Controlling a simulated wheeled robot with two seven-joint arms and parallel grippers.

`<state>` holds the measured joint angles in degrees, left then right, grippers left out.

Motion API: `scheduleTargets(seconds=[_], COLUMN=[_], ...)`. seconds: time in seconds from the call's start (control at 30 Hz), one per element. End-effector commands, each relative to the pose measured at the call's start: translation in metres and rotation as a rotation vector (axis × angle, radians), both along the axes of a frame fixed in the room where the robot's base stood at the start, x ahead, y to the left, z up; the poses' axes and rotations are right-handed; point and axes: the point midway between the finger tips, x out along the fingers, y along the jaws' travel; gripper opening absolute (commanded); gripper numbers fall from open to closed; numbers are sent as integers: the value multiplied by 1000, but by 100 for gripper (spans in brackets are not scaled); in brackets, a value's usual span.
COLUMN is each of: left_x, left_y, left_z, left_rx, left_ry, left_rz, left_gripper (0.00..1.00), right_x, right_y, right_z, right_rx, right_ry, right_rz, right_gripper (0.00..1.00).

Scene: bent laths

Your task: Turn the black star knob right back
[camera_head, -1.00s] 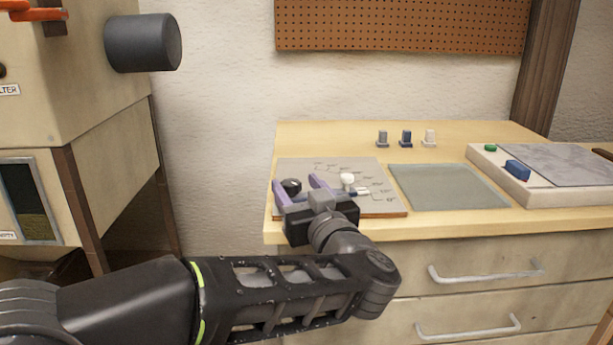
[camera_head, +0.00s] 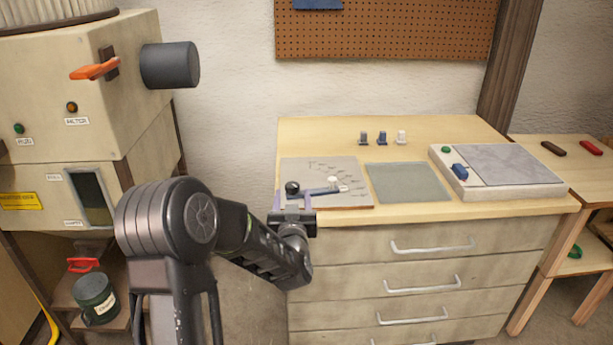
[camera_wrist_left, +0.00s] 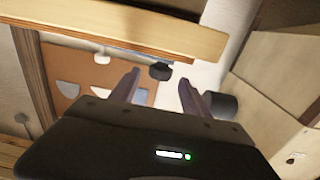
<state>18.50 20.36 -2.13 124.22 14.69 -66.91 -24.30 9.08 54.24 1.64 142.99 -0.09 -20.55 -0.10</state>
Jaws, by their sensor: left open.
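The black star knob (camera_head: 292,188) stands at the left of a thin marked board (camera_head: 345,170) on the bench top, near the front edge. Its lobes are too small to make out. A grey-blue bar and a white-topped knob (camera_head: 333,180) are on the board to its right. My left gripper (camera_head: 292,201) is open at the board's front left, its two purple fingers apart and the black knob just beyond them. In the left wrist view a dark knob (camera_wrist_left: 160,71) shows between the open fingertips (camera_wrist_left: 159,77), with nothing held. My right gripper is out of view.
Three small pegs (camera_head: 382,138) stand at the back of the bench. A grey-green mat (camera_head: 408,183) and a pale tray with a blue block (camera_head: 460,172) lie to the right. A cream machine with a dark cylinder (camera_head: 170,65) stands at the left.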

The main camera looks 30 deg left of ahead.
Motion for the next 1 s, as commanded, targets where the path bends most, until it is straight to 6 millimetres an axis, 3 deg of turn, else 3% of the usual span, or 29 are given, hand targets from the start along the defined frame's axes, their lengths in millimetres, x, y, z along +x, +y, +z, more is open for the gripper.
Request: scheduleTargets(seconds=[0.37, 0.8, 1.0], left_x=[6, 56, 63], left_y=[4, 40, 46], left_z=[0, 0, 0], left_rx=[2, 1, 1], left_ry=[-1, 0, 0], left_rz=[1, 1, 1], left_gripper=[55, 55, 55], right_x=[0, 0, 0], right_y=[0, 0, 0], right_z=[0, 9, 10], right_rx=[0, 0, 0], right_ry=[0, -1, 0], right_rz=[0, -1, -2], right_gripper=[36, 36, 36])
